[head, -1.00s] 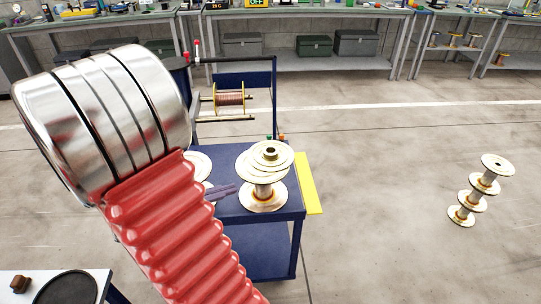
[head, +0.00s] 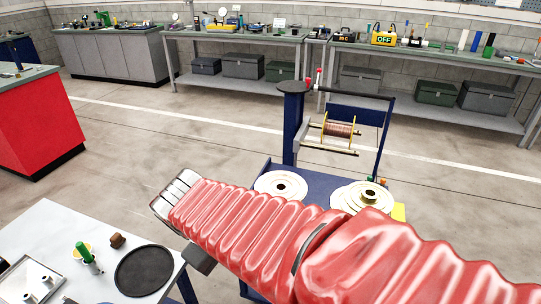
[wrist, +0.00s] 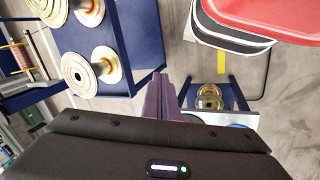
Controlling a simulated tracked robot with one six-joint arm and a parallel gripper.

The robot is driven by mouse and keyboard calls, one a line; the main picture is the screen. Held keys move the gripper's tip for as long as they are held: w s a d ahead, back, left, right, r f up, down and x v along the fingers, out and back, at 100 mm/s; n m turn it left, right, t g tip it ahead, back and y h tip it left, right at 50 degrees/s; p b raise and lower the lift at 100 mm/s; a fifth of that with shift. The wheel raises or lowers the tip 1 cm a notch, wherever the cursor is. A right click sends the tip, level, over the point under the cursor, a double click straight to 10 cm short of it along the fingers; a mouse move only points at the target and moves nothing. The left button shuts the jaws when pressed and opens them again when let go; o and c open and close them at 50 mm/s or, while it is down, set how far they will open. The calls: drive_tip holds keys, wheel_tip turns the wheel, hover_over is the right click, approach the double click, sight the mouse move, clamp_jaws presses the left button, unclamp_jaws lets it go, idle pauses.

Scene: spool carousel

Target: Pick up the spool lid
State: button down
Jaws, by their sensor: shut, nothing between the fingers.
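Two cream spools stand on the blue cart in the head view. The left one (head: 281,186) shows a round top with a dark centre hole. The right one (head: 362,196) shows overlapping pale discs on top; I cannot tell for sure which disc is the spool lid. My red-sleeved arm hides their lower parts. In the wrist view, spools show on a blue surface at upper left, one with a pale flange (wrist: 76,74). My gripper (wrist: 164,80) shows its purple fingers together, empty and apart from the spools. In the head view its fingers cannot be made out.
The blue cart (head: 263,168) carries a post and a rack with a copper-wound spool (head: 338,129). A white table (head: 60,225) at lower left holds a black disc (head: 143,270) and a green-handled tool (head: 86,252). Open floor lies at left.

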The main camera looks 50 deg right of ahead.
drive_tip(key=w+a+r+t+y, duration=0.2)
drive_tip(key=a+r+t+y, duration=0.2)
drive_tip(key=a, duration=0.7)
wheel_tip(320, 180, up, 3)
drive_tip(key=shift+w+a+f+m+t, duration=0.2)
drive_tip(key=shift+a+m+t, duration=0.1)
drive_tip(key=shift+t, duration=0.1)
drive_tip(key=c, duration=2.5)
unclamp_jaws()
drive_tip(key=shift+c, duration=0.2)
